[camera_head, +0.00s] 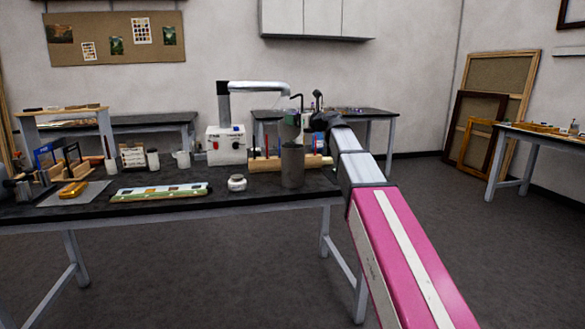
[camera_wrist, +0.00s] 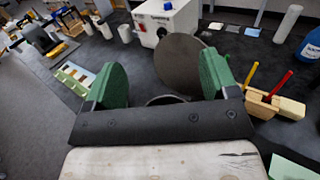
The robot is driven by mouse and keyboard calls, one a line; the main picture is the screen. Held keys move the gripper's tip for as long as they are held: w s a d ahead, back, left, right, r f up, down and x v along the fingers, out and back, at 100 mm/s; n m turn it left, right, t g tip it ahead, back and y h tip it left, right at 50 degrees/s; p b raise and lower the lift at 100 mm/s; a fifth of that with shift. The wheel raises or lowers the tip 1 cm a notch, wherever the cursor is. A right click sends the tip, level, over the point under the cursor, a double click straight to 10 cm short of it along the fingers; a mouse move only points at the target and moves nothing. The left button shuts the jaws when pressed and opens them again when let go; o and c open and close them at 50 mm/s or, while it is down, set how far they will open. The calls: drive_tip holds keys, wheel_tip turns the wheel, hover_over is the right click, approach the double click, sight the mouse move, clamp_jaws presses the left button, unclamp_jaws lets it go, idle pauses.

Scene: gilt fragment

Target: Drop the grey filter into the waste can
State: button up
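The waste can (camera_head: 292,167) is a tall dark grey cylinder standing near the front right edge of the table. My gripper (camera_head: 297,122) is just above its mouth in the head view. In the wrist view my gripper (camera_wrist: 163,80) has two round green finger pads spread wide apart. A dark grey round disc (camera_wrist: 178,60), seemingly the grey filter, shows beyond the fingers near the right pad. A gap separates it from the left pad. A curved grey rim (camera_wrist: 168,98), probably the can's, shows low between the fingers. The palm hides the rest. The filter is unclear in the head view.
A wooden block (camera_head: 312,162) with coloured rods stands close behind the can. A white machine (camera_head: 226,146) with a silver duct is at the back. A small white jar (camera_head: 237,183) and a long painted strip (camera_head: 160,192) lie to the left.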

drive_tip(key=v, duration=1.1)
